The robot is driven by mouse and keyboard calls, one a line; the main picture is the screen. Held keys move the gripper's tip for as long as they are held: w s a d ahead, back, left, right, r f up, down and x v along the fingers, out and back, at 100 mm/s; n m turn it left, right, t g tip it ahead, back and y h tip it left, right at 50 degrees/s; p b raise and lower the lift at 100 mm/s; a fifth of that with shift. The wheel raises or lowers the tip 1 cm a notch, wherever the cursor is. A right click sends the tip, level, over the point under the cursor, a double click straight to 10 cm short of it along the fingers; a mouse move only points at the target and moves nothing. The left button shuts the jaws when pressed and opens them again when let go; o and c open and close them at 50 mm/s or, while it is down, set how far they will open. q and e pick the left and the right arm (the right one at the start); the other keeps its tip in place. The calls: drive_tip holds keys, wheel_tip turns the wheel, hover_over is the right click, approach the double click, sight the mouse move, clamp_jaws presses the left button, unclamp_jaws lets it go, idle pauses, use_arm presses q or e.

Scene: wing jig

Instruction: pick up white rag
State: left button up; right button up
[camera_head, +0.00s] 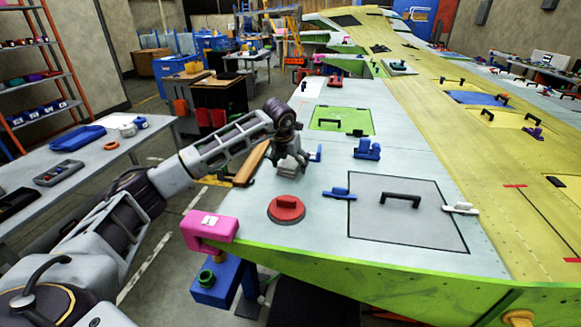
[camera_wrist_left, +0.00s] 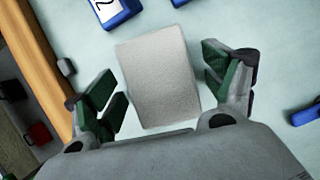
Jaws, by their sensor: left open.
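The white rag (camera_wrist_left: 155,82) shows in the left wrist view as a flat, pale, roughly rectangular piece on the light wing surface (camera_wrist_left: 75,30). My left gripper (camera_wrist_left: 163,85) is open, with its green-padded fingers on either side of the rag and apart from it. How high the fingers are above the surface is hard to tell. My right gripper is in neither view.
A blue tool (camera_head: 367,150) and a blue clamp (camera_head: 339,194) lie right of the gripper. A red round piece (camera_head: 286,208) sits nearer, and a grey hatch with a black handle (camera_head: 402,200) is to the right. A pink clamp (camera_head: 209,229) grips the near left corner.

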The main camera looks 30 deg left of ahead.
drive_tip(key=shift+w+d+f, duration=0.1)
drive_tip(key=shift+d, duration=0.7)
use_arm(q)
drive_tip(key=shift+f, duration=0.15)
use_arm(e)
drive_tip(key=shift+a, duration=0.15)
use_arm(q)
drive_tip(key=c, duration=0.9)
drive_tip(key=shift+s+f, duration=0.1)
drive_tip(key=shift+f, duration=0.05)
drive_tip(key=shift+c, duration=1)
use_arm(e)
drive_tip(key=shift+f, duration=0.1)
